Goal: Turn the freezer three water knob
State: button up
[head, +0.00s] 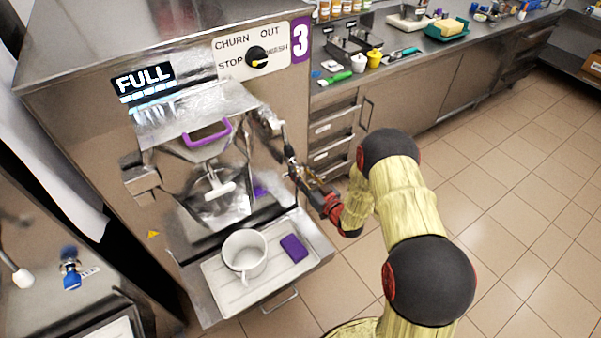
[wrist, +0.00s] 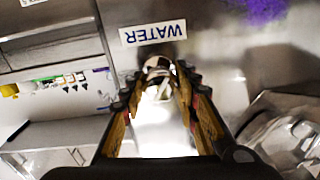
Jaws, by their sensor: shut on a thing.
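Freezer three (head: 100,75) is the steel machine with the purple number 3 (head: 301,39). In the wrist view a WATER label (wrist: 153,34) is on its steel panel. Just by the label, the water knob (wrist: 157,67) sits between my fingertips, pale and dark in colour. My gripper (wrist: 160,82) is shut on it; the fingers partly cover it, and its turn angle is hard to tell. In the head view my gripper (head: 288,152) is at the right side of the freezer front, and the knob itself cannot be made out there.
The freezer's chute with a purple handle (head: 207,133) is left of my gripper. Below, a drip shelf (head: 222,297) holds a white pot (head: 244,254) and a purple sponge (head: 293,248). A counter (head: 455,50) with tools stands behind. The tiled floor at right is clear.

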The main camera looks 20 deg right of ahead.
jog(key=m, duration=0.5)
jog(key=shift+a+m, duration=0.1)
jog(key=shift+m, duration=0.3)
jog(key=m, duration=0.5)
jog(key=shift+r+m+t, duration=0.1)
jog(key=shift+m+t, duration=0.2)
jog(key=shift+m, duration=0.1)
jog(key=o, duration=1)
jog(key=shift+o, duration=0.8)
jog(key=shift+s, duration=0.15)
jog(key=v, duration=1.1)
jog(key=shift+s, duration=0.4)
